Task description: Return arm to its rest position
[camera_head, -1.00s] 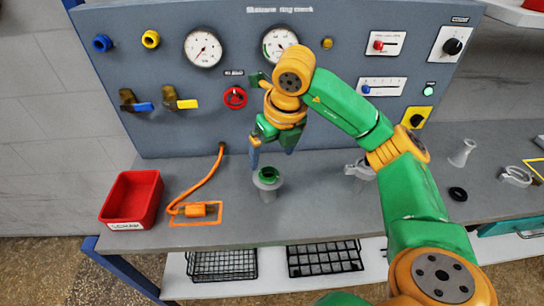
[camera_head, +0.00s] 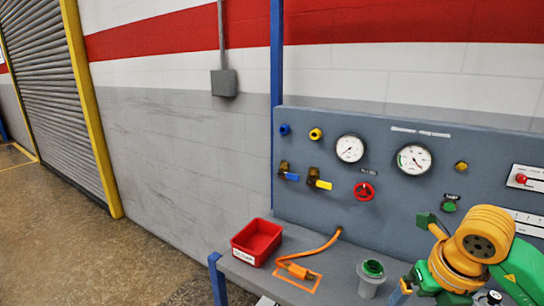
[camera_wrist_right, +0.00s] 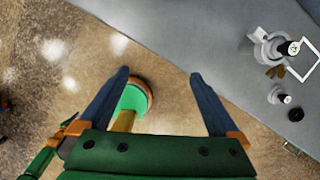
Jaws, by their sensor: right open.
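My right arm (camera_head: 522,272), green with orange joints, enters the head view at the lower right. It is bent and its gripper end is partly cut off by the bottom edge, in front of the bench. In the right wrist view my right gripper (camera_wrist_right: 160,74) is open, with two dark blue fingers apart and nothing held. Below it are brown floor (camera_wrist_right: 165,55) and the front edge of the grey bench (camera_wrist_right: 225,75). A green part of my own body shows behind the fingers. My left gripper is not in view.
A red tray (camera_head: 276,228), an orange cable plug (camera_head: 299,271) and a green-topped flange (camera_head: 372,268) stand on the bench. The gauge panel (camera_head: 320,215) rises behind. In the wrist view a grey fitting (camera_wrist_right: 270,46) and black ring (camera_wrist_right: 296,115) lie right. Floor at left is clear.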

